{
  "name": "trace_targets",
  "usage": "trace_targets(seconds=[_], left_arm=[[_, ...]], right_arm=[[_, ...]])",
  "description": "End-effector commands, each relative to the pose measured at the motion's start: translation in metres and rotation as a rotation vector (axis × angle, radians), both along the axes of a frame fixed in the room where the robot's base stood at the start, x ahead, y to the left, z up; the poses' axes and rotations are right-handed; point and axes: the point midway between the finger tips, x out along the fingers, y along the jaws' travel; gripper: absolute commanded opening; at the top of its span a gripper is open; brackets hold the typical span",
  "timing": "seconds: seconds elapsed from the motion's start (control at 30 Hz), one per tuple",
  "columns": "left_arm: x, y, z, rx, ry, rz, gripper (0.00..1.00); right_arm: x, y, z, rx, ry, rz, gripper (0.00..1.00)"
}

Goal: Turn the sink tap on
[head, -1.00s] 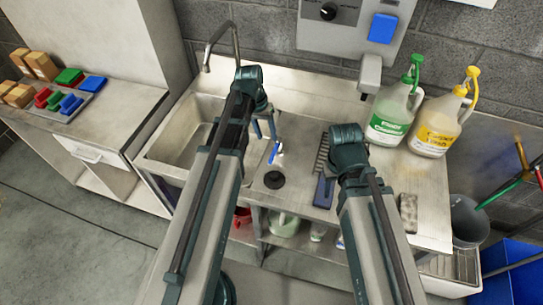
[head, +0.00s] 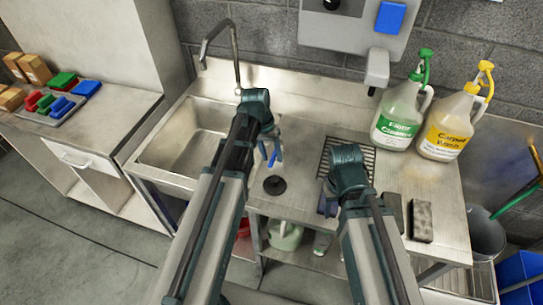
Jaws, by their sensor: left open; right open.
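The sink tap (head: 217,40) is a grey metal gooseneck at the back of the steel sink basin (head: 187,140).
A black round stopper (head: 275,185), a drain grate (head: 359,156) and a dark sponge (head: 422,222) are on the counter. A green-labelled bottle (head: 398,122) and a yellow-labelled bottle (head: 448,127) stand at the back right. A wall dispenser (head: 377,68) hangs above. A side table (head: 95,125) holds colored blocks.

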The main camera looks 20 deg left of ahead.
Motion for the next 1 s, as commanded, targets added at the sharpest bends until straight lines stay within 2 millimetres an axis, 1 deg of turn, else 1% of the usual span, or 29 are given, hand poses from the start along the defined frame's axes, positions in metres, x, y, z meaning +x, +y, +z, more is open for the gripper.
trace_targets(seconds=[0.03, 0.17, 0.2, 0.3, 1.0], left_arm=[[0.0000, 0.0000, 0.0002, 0.000, 0.000, 0.000, 0.47], [0.0000, 0.0001, 0.0002, 0.000, 0.000, 0.000, 0.24], [0.0000, 0.0001, 0.0002, 0.000, 0.000, 0.000, 0.17], [0.0000, 0.0001, 0.0002, 0.000, 0.000, 0.000, 0.00], [-0.0001, 0.0002, 0.0001, 0.000, 0.000, 0.000, 0.00]], right_arm=[[0.0000, 0.0000, 0.0002, 0.000, 0.000, 0.000, 0.50], [0.0000, 0.0000, 0.0002, 0.000, 0.000, 0.000, 0.50], [0.0000, 0.0000, 0.0002, 0.000, 0.000, 0.000, 0.50], [0.0000, 0.0000, 0.0001, 0.000, 0.000, 0.000, 0.50], [0.0000, 0.0000, 0.0001, 0.000, 0.000, 0.000, 0.50]])
